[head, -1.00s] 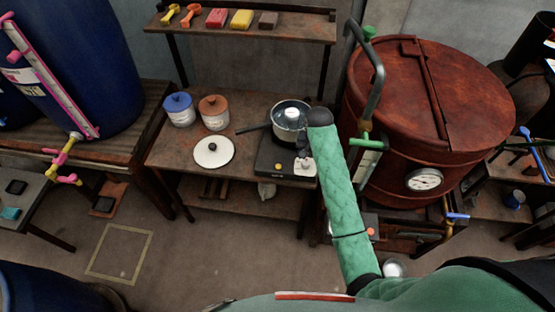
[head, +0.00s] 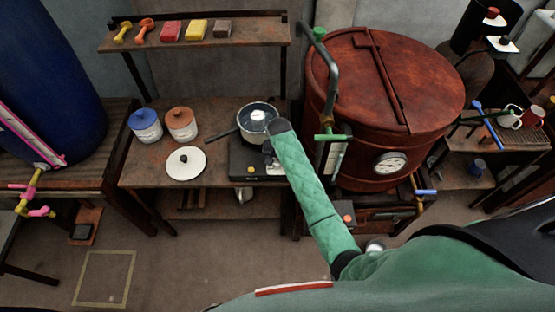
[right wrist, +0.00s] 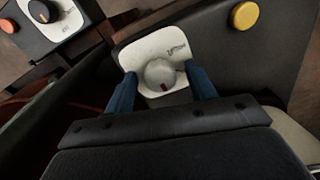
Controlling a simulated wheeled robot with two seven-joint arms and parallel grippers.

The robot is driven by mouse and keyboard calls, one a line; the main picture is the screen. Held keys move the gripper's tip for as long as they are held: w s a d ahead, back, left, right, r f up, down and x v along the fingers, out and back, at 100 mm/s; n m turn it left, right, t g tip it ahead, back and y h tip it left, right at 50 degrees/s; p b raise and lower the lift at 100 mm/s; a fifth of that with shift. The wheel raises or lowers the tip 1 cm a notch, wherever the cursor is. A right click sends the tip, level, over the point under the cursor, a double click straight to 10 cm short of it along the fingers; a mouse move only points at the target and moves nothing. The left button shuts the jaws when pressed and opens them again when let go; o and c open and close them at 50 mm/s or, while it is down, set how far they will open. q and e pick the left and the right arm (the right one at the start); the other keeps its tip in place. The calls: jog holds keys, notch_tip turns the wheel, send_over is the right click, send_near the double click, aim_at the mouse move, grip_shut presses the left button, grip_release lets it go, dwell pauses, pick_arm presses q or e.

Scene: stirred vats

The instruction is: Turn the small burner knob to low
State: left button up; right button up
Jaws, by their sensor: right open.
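The small burner (head: 240,162) is a dark flat unit on the table, with a pot (head: 257,118) on its far part. My right gripper (right wrist: 161,82) is open, with one blue finger on each side of the knob. I cannot tell whether the fingers touch it. In the head view my green right arm ends at the burner and hides most of the knob area. My left gripper is not in view.
A yellow button (right wrist: 244,16) is on the burner's dark face. A second panel (right wrist: 62,20) with a black knob lies at upper left. A white lid (head: 186,163) and two jars (head: 181,124) stand left of the burner. A large red-brown vat (head: 370,95) stands close at right.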

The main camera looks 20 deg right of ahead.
jog(key=shift+f, duration=0.1)
jog(key=c, duration=1)
jog(key=shift+o, duration=0.2)
jog(key=shift+n, duration=0.3)
jog(key=shift+d, duration=0.1)
jog(key=n, duration=0.5)
jog(key=shift+w, duration=0.1)
jog(key=n, duration=0.6)
